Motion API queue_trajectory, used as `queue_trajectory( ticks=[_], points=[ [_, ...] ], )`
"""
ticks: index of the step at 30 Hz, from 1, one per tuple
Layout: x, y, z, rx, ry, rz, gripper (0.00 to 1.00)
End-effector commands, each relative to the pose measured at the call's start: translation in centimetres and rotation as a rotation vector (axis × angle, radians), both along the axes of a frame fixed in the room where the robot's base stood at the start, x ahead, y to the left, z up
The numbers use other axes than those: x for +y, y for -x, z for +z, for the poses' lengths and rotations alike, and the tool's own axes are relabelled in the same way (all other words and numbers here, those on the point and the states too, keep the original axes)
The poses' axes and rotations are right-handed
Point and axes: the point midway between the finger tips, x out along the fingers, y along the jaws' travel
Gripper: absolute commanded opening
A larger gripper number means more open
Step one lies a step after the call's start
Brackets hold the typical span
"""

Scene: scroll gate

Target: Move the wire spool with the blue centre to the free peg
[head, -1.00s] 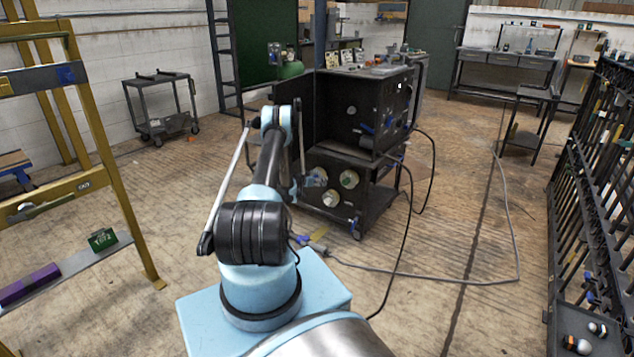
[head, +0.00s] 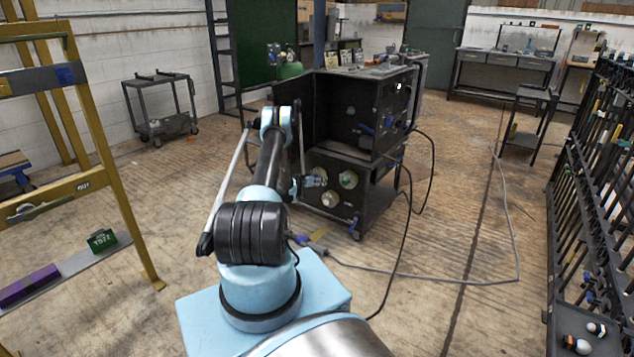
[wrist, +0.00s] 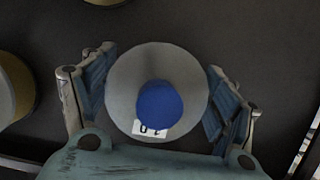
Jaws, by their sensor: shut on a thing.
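The wire spool with the blue centre (wrist: 150,70) sits between the two fingers of my gripper (wrist: 160,92) in the wrist view. Its pale round face and a small white number label show. My gripper is shut on its sides. In the head view my gripper (head: 310,183) is small and partly hidden by my arm, at the lower front of the black cabinet (head: 385,190). I cannot make out the held spool clearly there. I cannot pick out the free peg in either view.
Other spools on the dark panel are a right one (head: 348,179) and a lower one (head: 331,199); the wrist view shows a tan spool (wrist: 15,88) at the left edge. Cables (head: 430,280) lie on the floor. A yellow ladder frame (head: 100,150) stands left, a black rack (head: 595,190) right.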

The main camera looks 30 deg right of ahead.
Motion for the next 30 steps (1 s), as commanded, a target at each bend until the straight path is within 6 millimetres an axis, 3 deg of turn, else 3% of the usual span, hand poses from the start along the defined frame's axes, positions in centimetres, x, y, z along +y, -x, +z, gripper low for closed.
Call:
queue_trajectory(
  ticks=[29, 30],
  points=[
    [-0.36, -0.22, 0.07, 0.000, 0.001, 0.001, 0.37],
    [-0.36, -0.22, 0.07, 0.000, 0.001, 0.001, 0.83]
  ],
)
